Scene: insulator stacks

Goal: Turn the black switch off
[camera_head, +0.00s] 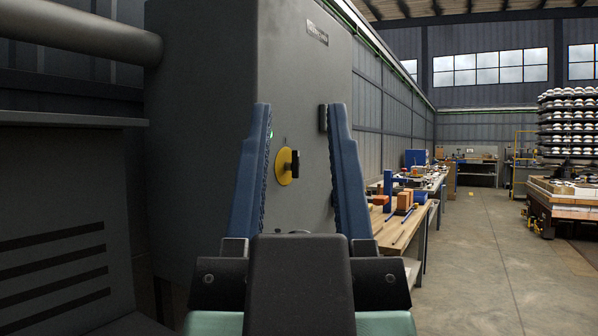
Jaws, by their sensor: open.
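The black switch (295,163) is a small dark handle on a round yellow plate (283,167), mounted on the side face of a large dark grey cabinet (205,130). Its handle appears upright. My gripper (296,112) is open, with its two blue fingers pointing up and forward in the picture. The switch shows between the fingers, nearer the left one, and nothing is held. I cannot tell how far the fingertips are from the switch. A small green light (270,134) shows beside the left finger.
A grey pipe (80,35) runs into the cabinet at upper left. A wooden workbench (402,228) with tools and blocks stands right of the cabinet. Insulator stacks (568,120) stand at far right. The floor (480,260) between is clear.

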